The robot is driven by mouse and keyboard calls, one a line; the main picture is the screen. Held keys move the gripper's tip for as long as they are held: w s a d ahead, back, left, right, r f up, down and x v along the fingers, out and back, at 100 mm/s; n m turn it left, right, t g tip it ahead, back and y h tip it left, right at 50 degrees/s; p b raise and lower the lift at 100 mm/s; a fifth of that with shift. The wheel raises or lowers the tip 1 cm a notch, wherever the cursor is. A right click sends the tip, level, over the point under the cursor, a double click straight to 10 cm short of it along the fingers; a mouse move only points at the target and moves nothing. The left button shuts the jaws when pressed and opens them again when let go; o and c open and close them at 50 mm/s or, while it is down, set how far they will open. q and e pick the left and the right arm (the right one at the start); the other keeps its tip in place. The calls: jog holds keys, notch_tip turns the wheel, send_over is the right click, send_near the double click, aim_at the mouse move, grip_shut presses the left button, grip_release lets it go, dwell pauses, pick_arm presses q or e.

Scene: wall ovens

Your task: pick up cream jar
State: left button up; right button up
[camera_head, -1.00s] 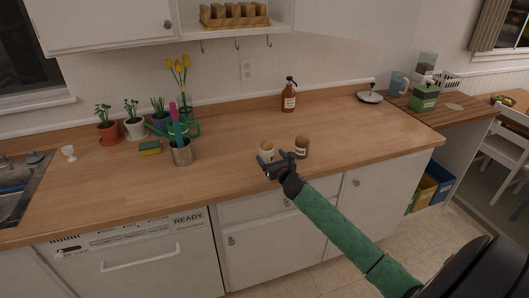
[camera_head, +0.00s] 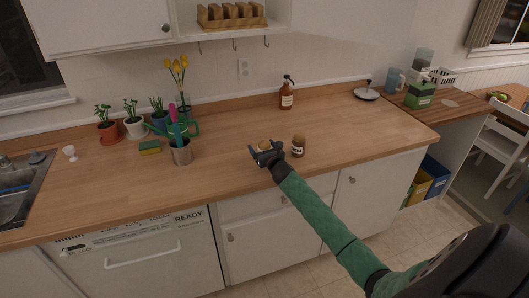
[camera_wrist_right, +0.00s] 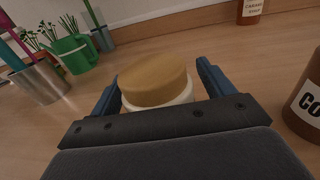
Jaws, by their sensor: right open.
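The cream jar, pale with a round wooden lid, stands upright on the counter. In the right wrist view the jar (camera_wrist_right: 158,86) sits between the two blue fingers of my right gripper (camera_wrist_right: 158,92), with its lower part hidden behind the gripper body. In the head view only the jar's lid (camera_head: 264,143) shows well, just past the gripper. My right gripper (camera_head: 266,152) is open around the jar, low over the counter. I cannot tell whether a finger touches it. My left gripper is not in view.
A brown jar (camera_head: 298,146) stands close to the right of my right gripper; it also shows in the wrist view (camera_wrist_right: 309,100). A metal utensil cup (camera_head: 181,152) and a green watering can (camera_wrist_right: 72,53) are to the left. The wooden counter (camera_head: 345,125) is clear at right.

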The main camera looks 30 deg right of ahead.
jog(key=c, duration=1.3)
jog(key=shift+o, duration=0.2)
jog(key=shift+r, duration=0.1)
